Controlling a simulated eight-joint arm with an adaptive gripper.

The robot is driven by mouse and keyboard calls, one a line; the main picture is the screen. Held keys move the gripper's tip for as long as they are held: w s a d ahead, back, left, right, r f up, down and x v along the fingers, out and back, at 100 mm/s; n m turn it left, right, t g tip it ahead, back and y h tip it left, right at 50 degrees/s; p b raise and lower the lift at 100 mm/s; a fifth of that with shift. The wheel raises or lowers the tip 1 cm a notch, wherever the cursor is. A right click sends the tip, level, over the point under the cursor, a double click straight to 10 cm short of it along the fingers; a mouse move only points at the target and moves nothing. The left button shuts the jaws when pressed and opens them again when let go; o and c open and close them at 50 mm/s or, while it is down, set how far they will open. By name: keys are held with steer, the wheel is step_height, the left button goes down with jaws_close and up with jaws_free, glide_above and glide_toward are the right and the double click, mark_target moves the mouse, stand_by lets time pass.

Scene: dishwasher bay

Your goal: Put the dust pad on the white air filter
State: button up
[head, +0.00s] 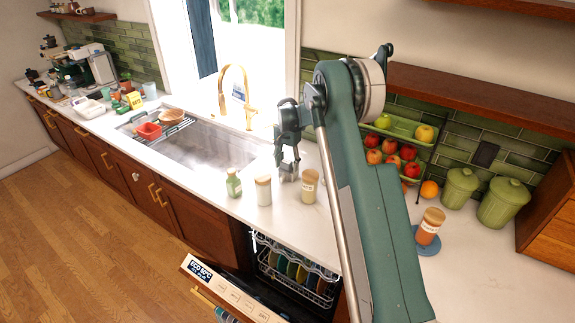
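I cannot make out a dust pad or a white air filter for certain in the head view. A white, shallow, box-like thing (88,108) lies on the far left counter, too small to identify. My gripper (288,172) points down over the counter to the right of the sink, behind the small jars. Its fingers are small and dark here, and I cannot tell whether they are apart. I see nothing clearly held. My own arm covers part of the counter and back wall.
A green bottle (233,184) and two lidded jars (263,190) (309,186) stand near the gripper. The dishwasher (235,290) is open below. Fruit trays (405,128) and green canisters (460,188) stand right.

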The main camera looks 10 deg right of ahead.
mark_target(288, 161)
steer(key=shift+o, duration=0.8)
steer(key=shift+r, duration=0.15)
steer(key=shift+r, duration=0.15)
step_height(288, 161, up, 12)
steer(key=shift+b, duration=0.4)
